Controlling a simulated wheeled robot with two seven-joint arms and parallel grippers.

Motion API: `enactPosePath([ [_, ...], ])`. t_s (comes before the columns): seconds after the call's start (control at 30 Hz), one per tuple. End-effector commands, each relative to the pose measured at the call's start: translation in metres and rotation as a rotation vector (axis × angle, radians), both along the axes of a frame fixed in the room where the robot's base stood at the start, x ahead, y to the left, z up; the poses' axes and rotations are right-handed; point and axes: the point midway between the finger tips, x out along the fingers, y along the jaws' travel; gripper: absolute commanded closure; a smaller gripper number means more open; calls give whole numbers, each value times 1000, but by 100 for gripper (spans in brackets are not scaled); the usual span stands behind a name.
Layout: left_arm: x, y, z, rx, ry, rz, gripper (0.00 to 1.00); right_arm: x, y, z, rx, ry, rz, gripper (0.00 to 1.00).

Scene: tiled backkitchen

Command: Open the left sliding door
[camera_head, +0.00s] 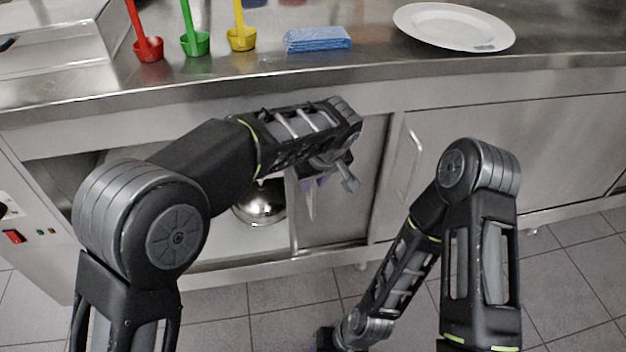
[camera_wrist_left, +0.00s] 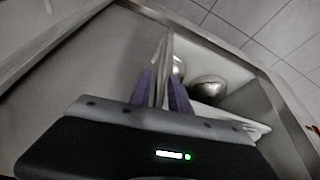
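The left sliding door (camera_head: 345,215) is a grey metal panel under the counter. It stands slid to the right, with the cabinet open to its left. Its upright handle (camera_head: 311,202) is near its left edge. My left gripper (camera_head: 320,183) is at this handle, partly hidden by its own wrist. In the left wrist view, its purple fingers (camera_wrist_left: 164,92) lie on either side of the light handle strip (camera_wrist_left: 160,68). Whether they press on it is unclear. My right gripper (camera_head: 325,341) hangs low at the bottom edge, mostly out of sight.
A shiny metal bowl (camera_head: 260,204) shows inside the opening, on the cabinet floor. The right door (camera_head: 480,130) is closed. On the counter (camera_head: 340,78) are a white plate (camera_head: 455,26), a blue cloth (camera_head: 318,39) and red, green and yellow ladles.

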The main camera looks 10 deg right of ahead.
Motion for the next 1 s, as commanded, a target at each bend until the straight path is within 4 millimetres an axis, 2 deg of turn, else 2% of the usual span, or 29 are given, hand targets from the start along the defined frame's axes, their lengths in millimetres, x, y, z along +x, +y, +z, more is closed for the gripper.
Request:
enactPosePath([
  [0.1, 0, 0, 0, 0, 0, 0, 67, 0, 0, 0, 0, 0, 0, 64],
  [0.47, -2, 0, 6, -1, -1, 0, 67, 0, 0, 2, 0, 0, 0, 64],
  [0.83, -22, -5, 58, -1, -2, -1, 67, -3, 3, 15, 5, 5, 8, 64],
  [1.0, -28, -6, 71, 0, 0, 0, 67, -4, 4, 17, 6, 7, 10, 64],
])
